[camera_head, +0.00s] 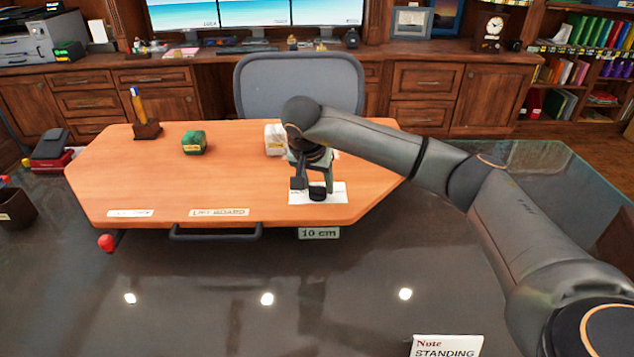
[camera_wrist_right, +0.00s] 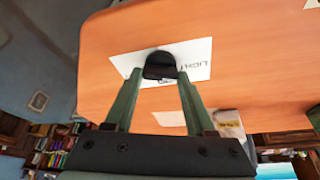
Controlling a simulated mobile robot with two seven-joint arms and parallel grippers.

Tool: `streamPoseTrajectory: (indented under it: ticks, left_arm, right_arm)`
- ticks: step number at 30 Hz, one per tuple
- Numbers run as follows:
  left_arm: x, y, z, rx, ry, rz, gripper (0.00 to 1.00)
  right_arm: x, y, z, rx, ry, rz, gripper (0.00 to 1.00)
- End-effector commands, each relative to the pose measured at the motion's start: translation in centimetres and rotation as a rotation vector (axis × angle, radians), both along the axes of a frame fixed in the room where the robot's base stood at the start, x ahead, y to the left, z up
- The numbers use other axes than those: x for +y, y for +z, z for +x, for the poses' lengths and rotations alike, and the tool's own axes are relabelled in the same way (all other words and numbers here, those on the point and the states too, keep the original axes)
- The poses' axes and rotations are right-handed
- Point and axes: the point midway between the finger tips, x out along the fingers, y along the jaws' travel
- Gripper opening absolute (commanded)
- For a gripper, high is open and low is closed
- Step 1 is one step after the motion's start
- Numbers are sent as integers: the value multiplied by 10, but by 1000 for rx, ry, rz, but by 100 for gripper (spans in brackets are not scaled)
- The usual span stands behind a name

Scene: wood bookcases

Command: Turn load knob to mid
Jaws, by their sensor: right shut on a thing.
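A black knob (camera_head: 318,195) stands on a white label card (camera_head: 335,190) near the front right of the orange board. My right gripper (camera_head: 314,186) reaches down to it from above and is shut on the knob. In the right wrist view the knob (camera_wrist_right: 160,65) sits between the tips of the two green fingers (camera_wrist_right: 159,76). The lettering on the card (camera_wrist_right: 196,53) is partly covered and seems to read LIGHT. Which way the knob points is hard to tell. My left gripper is out of view.
The orange board (camera_head: 235,175) carries a green block (camera_head: 194,142), a white block (camera_head: 275,139) and a pen holder (camera_head: 147,129). A black handle (camera_head: 215,234) and a 10 cm sign (camera_head: 319,233) are at its front edge. The dark glass desk (camera_head: 200,300) in front is mostly clear.

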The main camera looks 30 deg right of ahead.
Motion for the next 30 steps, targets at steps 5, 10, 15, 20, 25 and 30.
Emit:
streamPoseTrajectory:
  ticks: [5, 10, 15, 20, 25, 30]
  left_arm:
    - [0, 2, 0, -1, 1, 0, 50]
    - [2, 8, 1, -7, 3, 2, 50]
    - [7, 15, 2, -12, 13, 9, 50]
    - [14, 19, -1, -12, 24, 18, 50]
    - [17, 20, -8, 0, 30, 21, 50]
    - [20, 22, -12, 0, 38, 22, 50]
  right_arm:
    - [0, 1, 0, 1, -20, -1, 0]
    - [0, 2, 0, 2, -85, 0, 0]
    - [1, 3, 2, 2, -203, -1, 0]
    - [1, 4, 2, 2, -348, -3, 0]
    - [1, 3, 3, 1, -512, -2, 0]
    - [1, 3, 5, 0, -674, -2, 0]
